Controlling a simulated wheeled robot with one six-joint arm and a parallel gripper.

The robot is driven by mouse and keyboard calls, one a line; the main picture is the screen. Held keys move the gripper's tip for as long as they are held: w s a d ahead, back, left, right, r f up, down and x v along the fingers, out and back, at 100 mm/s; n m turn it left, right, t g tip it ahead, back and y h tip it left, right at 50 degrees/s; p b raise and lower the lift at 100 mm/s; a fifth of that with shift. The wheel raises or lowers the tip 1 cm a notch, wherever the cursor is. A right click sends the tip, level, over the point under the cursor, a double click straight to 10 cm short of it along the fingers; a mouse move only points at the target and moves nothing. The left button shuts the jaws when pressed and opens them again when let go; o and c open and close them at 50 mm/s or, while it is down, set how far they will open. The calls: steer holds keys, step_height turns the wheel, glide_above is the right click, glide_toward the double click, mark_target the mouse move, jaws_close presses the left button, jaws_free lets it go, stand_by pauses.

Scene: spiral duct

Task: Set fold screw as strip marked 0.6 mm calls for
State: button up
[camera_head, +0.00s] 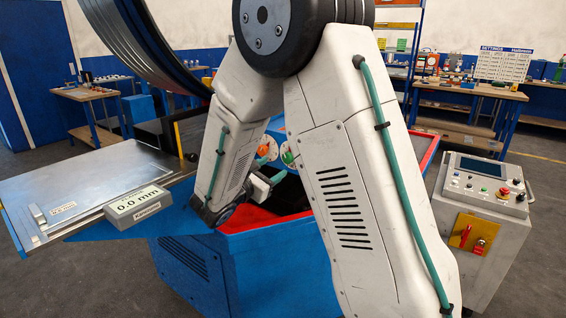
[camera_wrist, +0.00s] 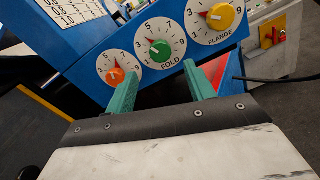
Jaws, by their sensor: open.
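The green fold screw (camera_wrist: 160,50) sits on a white numbered dial marked FOLD on a blue panel in the wrist view. A red pointer lies at the upper left of its knob, near the 3; the exact setting is hard to read. My gripper (camera_wrist: 161,70) is open, its teal fingers spread below and to either side of the green knob, with nothing between them. The head view shows the green knob (camera_head: 288,157) partly behind my arm. A labelled metal strip (camera_head: 62,209) lies on the table at left; its marking is too small to read.
An orange knob (camera_wrist: 116,76) and a yellow FLANGE knob (camera_wrist: 221,16) flank the fold screw. A partly cropped chart (camera_wrist: 72,8) shows thickness rows. A gauge (camera_head: 137,205) reads 0.0 mm. A control console (camera_head: 484,190) stands at right, and a black cable (camera_wrist: 275,76) runs nearby.

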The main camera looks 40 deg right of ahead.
mark_target(286, 160)
steer(key=x, duration=0.6)
steer(key=shift+d, duration=0.2)
steer(key=shift+c, duration=0.3)
steer(key=c, duration=0.9)
